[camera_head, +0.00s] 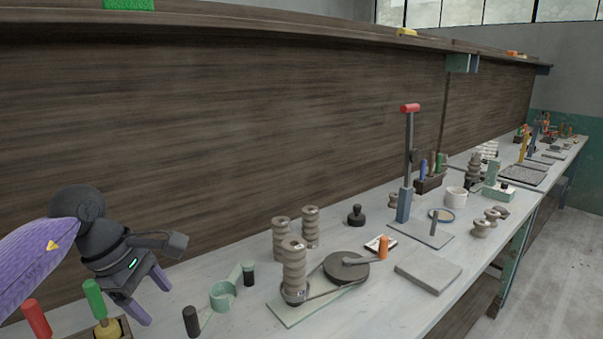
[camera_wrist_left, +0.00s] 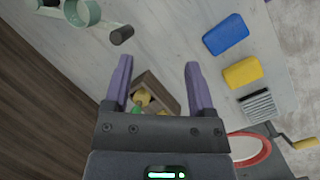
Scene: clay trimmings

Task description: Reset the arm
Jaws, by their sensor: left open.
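My left gripper (camera_head: 148,299) is at the lower left of the head view, over the near left end of the workbench. Its two purple fingers are apart with nothing between them. In the left wrist view the fingers (camera_wrist_left: 157,66) are also spread wide. Below and between them is a small wooden holder (camera_wrist_left: 162,88) with yellow and green handled tools. In the head view the holder (camera_head: 125,327) is partly cut off by the frame's lower edge. A green handle (camera_head: 94,299) and a red handle (camera_head: 36,318) stand near the gripper. My right gripper is not in view.
The bench holds ribbed clay-coloured stacks (camera_head: 294,270), a dark round disc (camera_head: 346,267), a grey slab (camera_head: 428,270) and a red-topped lever stand (camera_head: 409,150). A brown wooden panel (camera_head: 250,130) rises behind. In the wrist view, blue (camera_wrist_left: 226,34) and yellow (camera_wrist_left: 242,72) blocks lie right.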

